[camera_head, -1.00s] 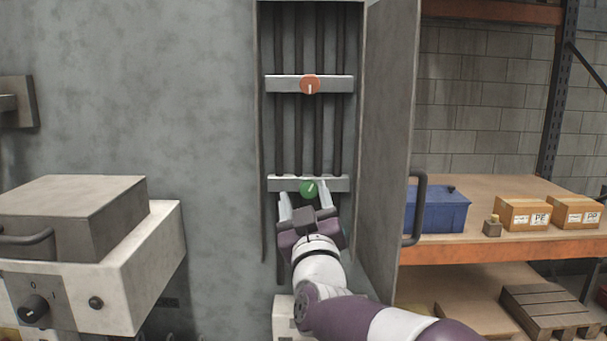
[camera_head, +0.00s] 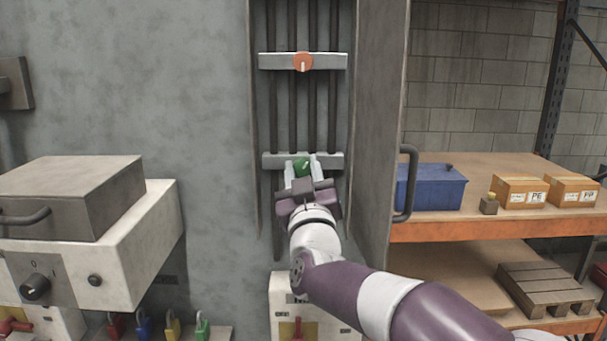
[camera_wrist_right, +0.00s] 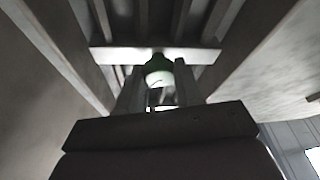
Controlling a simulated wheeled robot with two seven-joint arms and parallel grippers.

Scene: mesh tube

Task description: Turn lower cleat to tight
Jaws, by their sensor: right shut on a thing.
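The lower cleat is a pale crossbar (camera_head: 271,161) over several dark vertical cables in the cabinet, with a green knob (camera_head: 301,167) at its middle. My right gripper (camera_head: 302,170) is shut on the green knob, one finger on each side. In the right wrist view the green knob (camera_wrist_right: 159,66) shows between the two fingers (camera_wrist_right: 160,85); its front is partly in shadow. The knob's pointer is hidden by the gripper in the head view. The upper cleat (camera_head: 330,61) has an orange knob (camera_head: 302,62) with a pale upright mark. My left gripper is not in view.
The open cabinet door (camera_head: 375,130) with its dark handle (camera_head: 408,183) stands close right of my right arm. A shelf (camera_head: 480,231) at right holds a blue box (camera_head: 430,188) and cartons (camera_head: 521,192). A grey-white machine (camera_head: 130,240) stands at left, with several coloured padlocks (camera_head: 172,328) below.

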